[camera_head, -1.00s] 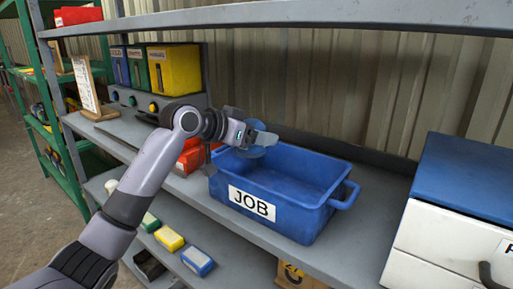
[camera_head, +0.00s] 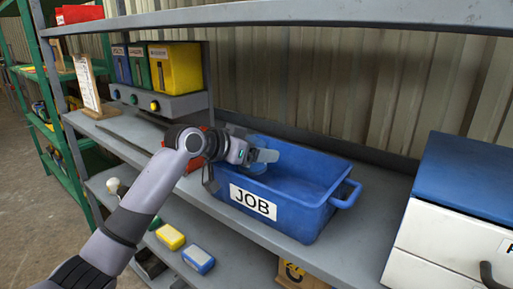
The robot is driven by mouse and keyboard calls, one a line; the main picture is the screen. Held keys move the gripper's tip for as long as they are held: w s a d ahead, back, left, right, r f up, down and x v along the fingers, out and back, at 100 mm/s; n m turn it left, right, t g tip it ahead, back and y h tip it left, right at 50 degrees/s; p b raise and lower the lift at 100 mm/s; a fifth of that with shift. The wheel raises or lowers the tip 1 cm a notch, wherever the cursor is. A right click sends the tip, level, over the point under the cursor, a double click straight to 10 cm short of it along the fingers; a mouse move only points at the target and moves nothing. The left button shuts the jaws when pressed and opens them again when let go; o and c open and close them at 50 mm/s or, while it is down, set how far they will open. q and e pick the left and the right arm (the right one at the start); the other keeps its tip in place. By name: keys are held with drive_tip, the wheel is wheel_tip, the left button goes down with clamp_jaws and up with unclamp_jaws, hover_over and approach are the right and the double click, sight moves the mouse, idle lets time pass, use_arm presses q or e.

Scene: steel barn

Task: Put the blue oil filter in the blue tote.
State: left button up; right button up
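The blue tote (camera_head: 304,219) stands on the grey shelf, with a white JOB label on its front wall. My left gripper (camera_head: 262,157) reaches over the tote's left end, its fingers inside the opening. A small lighter-blue rounded thing, seemingly the blue oil filter (camera_head: 257,168), shows at and below the fingers, below the tote's rim. The fingers partly cover it, and the gripper appears shut on it. Whether it touches the tote floor is hidden. The rest of the tote looks empty. My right gripper is out of view.
A blue-topped white cabinet (camera_head: 450,235) stands right of the tote. An upper shelf board (camera_head: 330,14) crosses above. Yellow and blue boxes (camera_head: 199,259) lie on the lower shelf.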

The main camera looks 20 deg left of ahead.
use_arm(q)
drive_tip(key=shift+o, duration=1.1)
drive_tip(key=shift+r, duration=0.55)
drive_tip(key=b+v, duration=0.1)
drive_tip(key=v, duration=1.1)
